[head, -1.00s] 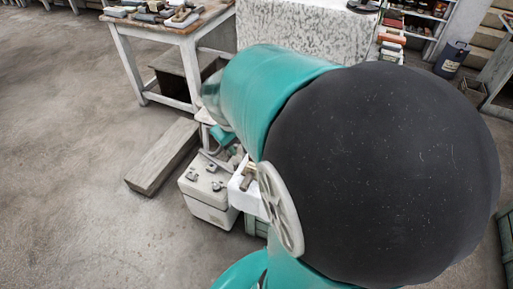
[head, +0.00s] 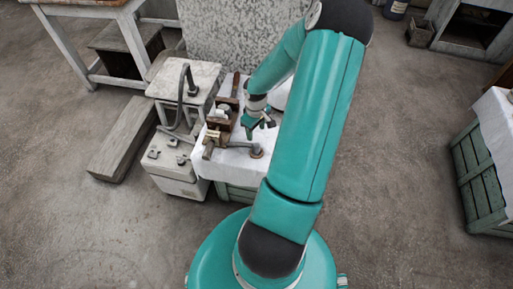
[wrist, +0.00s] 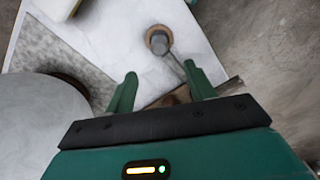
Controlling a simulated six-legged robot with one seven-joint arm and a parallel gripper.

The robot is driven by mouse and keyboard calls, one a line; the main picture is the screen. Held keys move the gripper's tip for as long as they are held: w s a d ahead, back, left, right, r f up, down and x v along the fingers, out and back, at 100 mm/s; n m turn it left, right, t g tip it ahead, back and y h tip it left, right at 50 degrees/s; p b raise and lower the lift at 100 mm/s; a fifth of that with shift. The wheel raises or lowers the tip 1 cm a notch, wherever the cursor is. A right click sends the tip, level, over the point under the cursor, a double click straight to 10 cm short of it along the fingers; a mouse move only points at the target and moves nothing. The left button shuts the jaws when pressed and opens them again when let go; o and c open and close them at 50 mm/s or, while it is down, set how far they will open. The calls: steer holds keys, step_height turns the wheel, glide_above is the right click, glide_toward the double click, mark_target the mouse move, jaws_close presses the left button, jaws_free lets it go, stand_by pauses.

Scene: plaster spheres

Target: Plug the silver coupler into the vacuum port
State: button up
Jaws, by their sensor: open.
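My gripper (head: 257,125) is over the white-covered stand in the head view. In the wrist view its two green fingers (wrist: 160,74) are apart, with nothing held between them. A short grey metal fitting with a brownish round end (head: 257,151) lies on the cloth just in front of the gripper; it looks like the silver coupler. It also shows in the wrist view (wrist: 158,40), beyond the fingertips, with a thin rod or hose running towards the right finger. A grey hose (head: 186,75) rises from the pale box on the left. I cannot tell which part is the vacuum port.
A brown vise-like fixture (head: 222,122) stands on the cloth left of my gripper. A pale box with small metal parts (head: 172,160) stands left of the covered stand (head: 229,169). A wooden beam (head: 122,140) lies on the floor. Open floor (head: 390,180) is at right.

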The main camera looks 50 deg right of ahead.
mark_target(256, 144)
step_height(256, 144, down, 12)
steer(key=shift+f, duration=0.15)
stand_by(0.4)
steer(key=shift+c, duration=0.4)
steer(key=c, duration=1)
